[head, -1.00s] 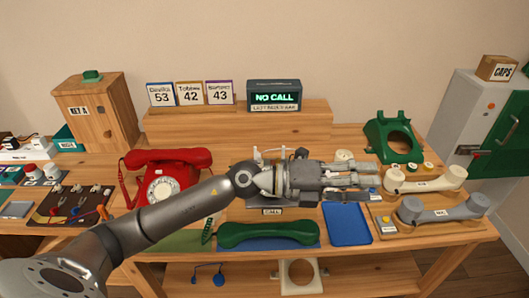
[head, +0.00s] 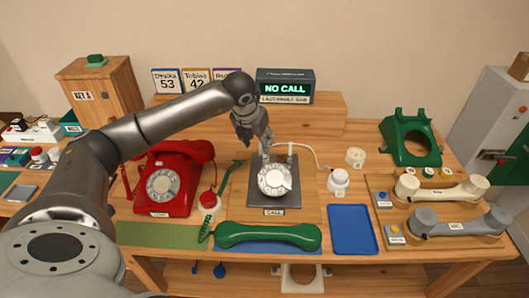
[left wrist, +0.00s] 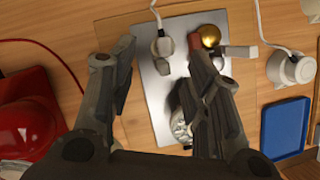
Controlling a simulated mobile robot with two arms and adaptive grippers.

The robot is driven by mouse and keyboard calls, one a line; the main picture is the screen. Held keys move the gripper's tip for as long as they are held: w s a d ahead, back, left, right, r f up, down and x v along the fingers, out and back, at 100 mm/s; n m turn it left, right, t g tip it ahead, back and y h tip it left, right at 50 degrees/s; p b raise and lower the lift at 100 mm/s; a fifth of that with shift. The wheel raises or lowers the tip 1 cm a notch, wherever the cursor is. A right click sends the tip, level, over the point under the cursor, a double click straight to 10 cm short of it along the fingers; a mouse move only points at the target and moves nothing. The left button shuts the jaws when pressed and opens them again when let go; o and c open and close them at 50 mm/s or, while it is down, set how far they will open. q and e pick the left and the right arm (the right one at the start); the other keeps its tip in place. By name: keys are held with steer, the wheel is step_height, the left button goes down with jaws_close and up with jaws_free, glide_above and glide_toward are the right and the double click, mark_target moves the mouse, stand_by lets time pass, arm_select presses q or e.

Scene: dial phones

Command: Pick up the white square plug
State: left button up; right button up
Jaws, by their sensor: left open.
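My left gripper (head: 264,147) points down over the back edge of the dark plate (head: 256,199) that carries the white rotary dial (head: 274,179). In the left wrist view its two fingers (left wrist: 165,55) are spread wide apart. A white blocky plug (left wrist: 162,46) with a cable rising from it lies between the fingertips, apart from both as far as I can see. A second white, bar-shaped piece (left wrist: 240,51) is right of the right finger, beside a brass knob (left wrist: 210,36). I cannot tell how high the fingers are above the plug. My right gripper is out of view.
A red phone (head: 168,180) stands left of the plate. A white round piece (head: 338,180) with a cable stands to the right. A green handset (head: 268,236) lies in front, near a blue tray (head: 352,229). The shelf with the NO CALL display (head: 286,88) is behind.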

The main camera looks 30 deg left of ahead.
arm_select(q)
steer(key=shift+w+p+x, duration=0.2)
steer(key=shift+p+x, duration=0.5)
steer(key=shift+x, duration=2.45)
steer(key=shift+d+r, duration=0.1)
steer(key=shift+d, duration=0.1)
jaws_close()
